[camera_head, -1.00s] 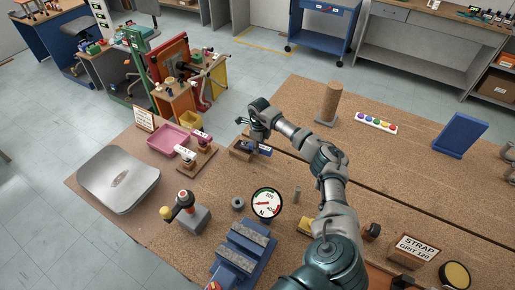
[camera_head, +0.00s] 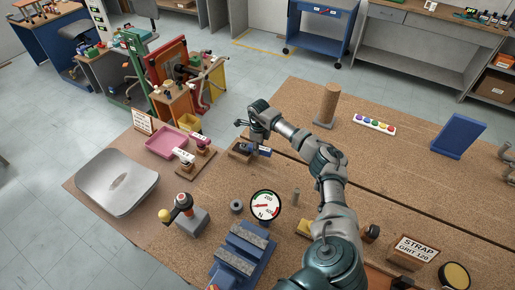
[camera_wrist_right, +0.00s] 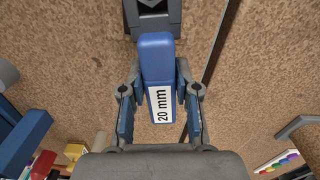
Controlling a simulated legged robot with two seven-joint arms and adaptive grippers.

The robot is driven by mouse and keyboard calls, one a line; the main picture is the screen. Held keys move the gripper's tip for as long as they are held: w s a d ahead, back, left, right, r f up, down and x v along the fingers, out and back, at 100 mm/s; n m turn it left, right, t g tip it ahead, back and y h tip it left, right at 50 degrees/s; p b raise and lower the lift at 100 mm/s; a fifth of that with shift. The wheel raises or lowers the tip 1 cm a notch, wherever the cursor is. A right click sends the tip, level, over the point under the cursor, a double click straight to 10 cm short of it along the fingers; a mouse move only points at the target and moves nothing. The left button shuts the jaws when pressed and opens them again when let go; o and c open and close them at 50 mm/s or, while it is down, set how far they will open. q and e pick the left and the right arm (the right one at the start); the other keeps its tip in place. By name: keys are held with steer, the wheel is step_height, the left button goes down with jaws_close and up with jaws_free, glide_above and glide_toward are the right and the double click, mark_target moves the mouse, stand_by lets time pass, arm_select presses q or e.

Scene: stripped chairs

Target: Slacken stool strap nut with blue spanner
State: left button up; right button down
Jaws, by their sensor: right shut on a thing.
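The blue spanner (camera_wrist_right: 155,62), labelled 20 mm, is between the two fingers of my right gripper (camera_wrist_right: 160,78), which is shut on its handle. A dark grey piece (camera_wrist_right: 152,20) shows at the handle's far end; I cannot tell if it is the spanner's head or a holder. I cannot make out a stool strap nut. My left gripper is not in view.
A blue vise (camera_head: 240,258), a round dial (camera_head: 266,205) and a lever on a grey block (camera_head: 193,220) stand nearer. A metal seat pan (camera_head: 117,187) and pink tray (camera_head: 167,142) lie left. A cork cylinder (camera_head: 327,103) stands beyond my arm; bench right of it is partly clear.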

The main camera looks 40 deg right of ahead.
mark_target(270, 149)
steer(key=shift+s+d+r+p, duration=0.1)
steer(key=shift+s+d+p, duration=0.25)
steer(key=shift+s+d, duration=0.35)
steer(key=shift+s+d+f, duration=0.2)
steer(key=shift+s+d, duration=0.15)
steer(key=shift+s, duration=0.2)
steer(key=shift+s+r+p, duration=0.1)
steer(key=shift+s+p, duration=0.4)
steer(key=shift+s, duration=0.4)
steer(key=shift+d, duration=0.15)
steer(key=shift+r+p, duration=1.9)
steer(key=shift+r, duration=0.6)
steer(key=shift+f, duration=0.1)
